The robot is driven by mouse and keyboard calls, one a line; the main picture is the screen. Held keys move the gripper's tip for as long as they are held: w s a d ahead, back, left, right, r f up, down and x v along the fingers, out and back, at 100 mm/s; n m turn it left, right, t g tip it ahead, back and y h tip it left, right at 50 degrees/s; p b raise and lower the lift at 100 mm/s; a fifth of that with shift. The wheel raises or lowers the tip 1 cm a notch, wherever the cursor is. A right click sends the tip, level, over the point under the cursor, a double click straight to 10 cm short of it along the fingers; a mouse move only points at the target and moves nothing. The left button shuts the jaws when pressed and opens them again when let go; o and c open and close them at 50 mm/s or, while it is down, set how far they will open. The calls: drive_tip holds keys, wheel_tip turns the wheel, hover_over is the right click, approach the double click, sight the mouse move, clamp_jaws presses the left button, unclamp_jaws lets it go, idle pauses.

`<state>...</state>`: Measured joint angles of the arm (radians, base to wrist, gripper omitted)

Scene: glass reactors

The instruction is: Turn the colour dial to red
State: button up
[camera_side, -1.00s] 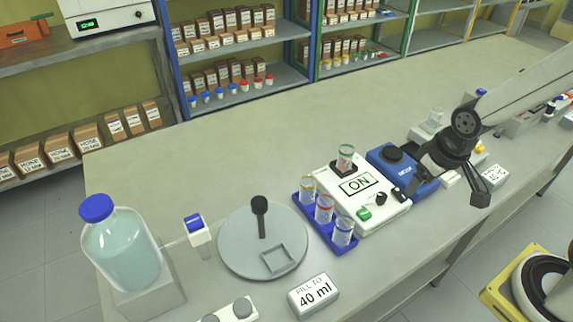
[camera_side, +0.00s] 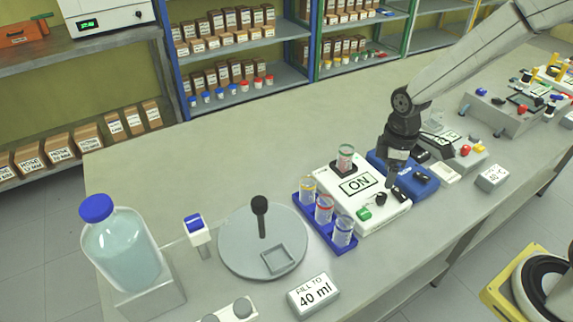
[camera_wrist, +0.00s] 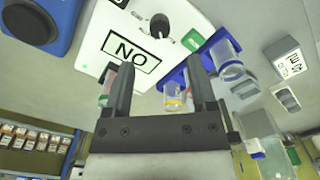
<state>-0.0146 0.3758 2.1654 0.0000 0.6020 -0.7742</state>
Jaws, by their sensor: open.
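I cannot tell which of these is the colour dial. My gripper (camera_side: 392,180) is above the right side of the white device, close to the knob, pointing down. In the wrist view my gripper (camera_wrist: 158,62) is open, with nothing held between the fingers.
A vial (camera_side: 345,156) stands at the white device's back corner. A blue rack (camera_side: 325,222) with three vials touches or nearly touches its left side. A blue device (camera_side: 420,182) stands close to the right. A white sign (camera_side: 313,297) reads "Fill to 40 ml".

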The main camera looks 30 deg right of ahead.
sight(382, 195)
drive_tip(key=shift+f, duration=3.9)
clamp_jaws()
